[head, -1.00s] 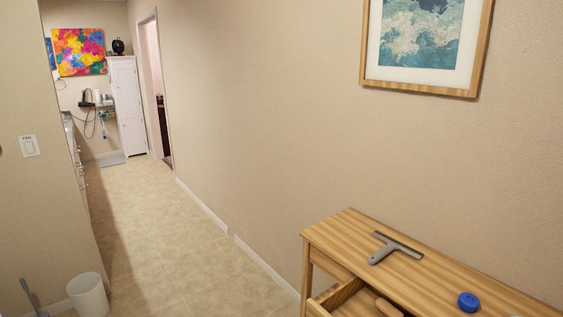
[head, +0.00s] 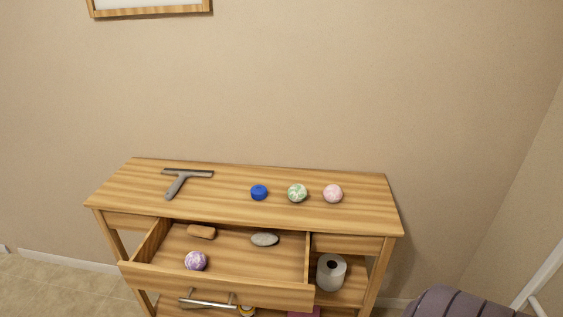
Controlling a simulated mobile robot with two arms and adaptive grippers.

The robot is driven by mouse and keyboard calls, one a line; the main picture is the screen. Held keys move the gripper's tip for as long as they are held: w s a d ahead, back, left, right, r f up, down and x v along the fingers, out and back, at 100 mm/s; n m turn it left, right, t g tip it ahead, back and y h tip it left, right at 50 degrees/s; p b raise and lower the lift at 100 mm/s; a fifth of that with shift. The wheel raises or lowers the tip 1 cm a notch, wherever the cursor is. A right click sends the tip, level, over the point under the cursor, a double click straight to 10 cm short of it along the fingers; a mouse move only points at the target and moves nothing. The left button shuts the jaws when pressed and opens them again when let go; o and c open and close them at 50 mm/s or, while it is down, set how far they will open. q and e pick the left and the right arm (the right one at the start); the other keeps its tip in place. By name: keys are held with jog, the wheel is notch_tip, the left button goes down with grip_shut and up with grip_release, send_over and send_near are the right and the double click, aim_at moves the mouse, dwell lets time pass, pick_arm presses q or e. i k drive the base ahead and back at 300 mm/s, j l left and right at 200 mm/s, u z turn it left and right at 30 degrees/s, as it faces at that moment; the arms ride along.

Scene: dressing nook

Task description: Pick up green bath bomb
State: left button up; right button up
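The green bath bomb (head: 297,193) is a small green and white speckled ball. It rests on top of the wooden console table (head: 225,213), right of the middle. It sits between a blue round item (head: 259,192) on its left and a pink bath bomb (head: 333,193) on its right, apart from both. Nothing covers it. Neither of my grippers shows in the head view.
A squeegee (head: 180,181) lies on the tabletop's left. The open drawer (head: 215,285) juts out, holding a purple bath bomb (head: 196,261), a brown block (head: 202,231) and a grey stone (head: 265,239). A purple-grey seat (head: 462,303) is at lower right.

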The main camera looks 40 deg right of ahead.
aim_at(297, 192)
jog(key=z, duration=1.5)
jog(key=i+j+z, duration=0.1)
jog(key=j, duration=0.3)
jog(key=i+j, duration=0.1)
jog(key=j, duration=0.25)
jog(key=i+j+z, duration=0.15)
jog(key=j, duration=0.25)
jog(key=k, duration=0.05)
